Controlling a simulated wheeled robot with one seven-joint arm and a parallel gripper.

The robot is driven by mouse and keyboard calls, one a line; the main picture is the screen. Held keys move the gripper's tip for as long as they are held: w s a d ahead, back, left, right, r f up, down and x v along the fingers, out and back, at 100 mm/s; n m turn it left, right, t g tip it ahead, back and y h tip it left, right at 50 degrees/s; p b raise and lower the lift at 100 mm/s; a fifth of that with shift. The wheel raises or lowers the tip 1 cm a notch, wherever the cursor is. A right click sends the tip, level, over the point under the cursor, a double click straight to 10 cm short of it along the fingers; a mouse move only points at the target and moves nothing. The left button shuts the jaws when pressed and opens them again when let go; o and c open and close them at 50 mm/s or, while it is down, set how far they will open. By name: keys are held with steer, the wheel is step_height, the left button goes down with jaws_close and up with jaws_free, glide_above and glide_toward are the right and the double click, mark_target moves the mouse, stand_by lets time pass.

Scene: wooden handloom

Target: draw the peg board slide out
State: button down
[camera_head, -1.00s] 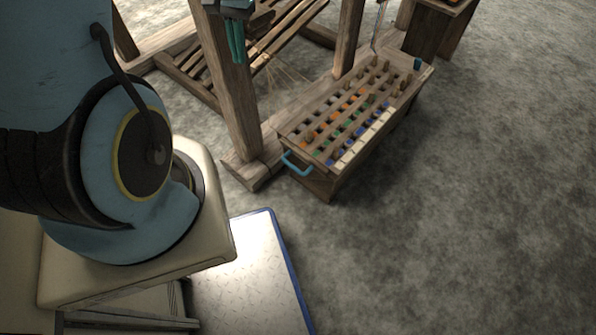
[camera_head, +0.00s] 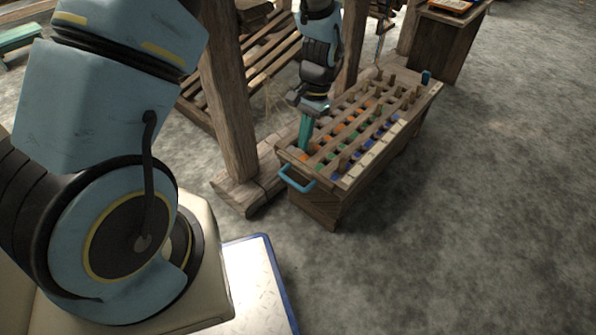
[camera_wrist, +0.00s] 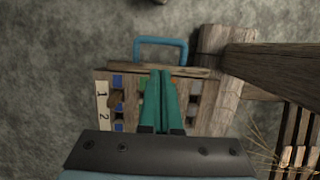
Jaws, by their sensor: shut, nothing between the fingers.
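The peg board (camera_head: 352,128) is the holed, coloured top of a long wooden box beside the loom. Several wooden pegs stand in it. A blue handle (camera_head: 297,182) sticks out from its near end; it also shows in the wrist view (camera_wrist: 160,42), beyond the fingertips. My gripper (camera_head: 303,148) points down over the near left corner of the board, its teal fingers together and empty. In the wrist view my gripper (camera_wrist: 161,75) covers part of the holes, its tips short of the handle. I cannot tell whether the tips touch the board.
A loom post (camera_head: 228,95) and its floor beam (camera_head: 240,190) stand left of the box. A dark wooden cabinet (camera_head: 440,45) is at the back right. Open grey floor (camera_head: 450,230) lies in front of the handle and to the right.

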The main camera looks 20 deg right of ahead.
steer(key=shift+f, duration=0.1)
steer(key=b+x, duration=0.3)
steer(key=x, duration=0.7)
steer(key=shift+a, duration=0.1)
steer(key=s+a+p, duration=0.2)
steer(key=a, duration=0.4)
steer(key=shift+s+p, duration=0.3)
steer(key=shift+s, duration=0.05)
steer(key=shift+a, duration=0.1)
steer(key=p+v, duration=0.9)
steer(key=v, duration=0.1)
steer(key=shift+d, duration=0.2)
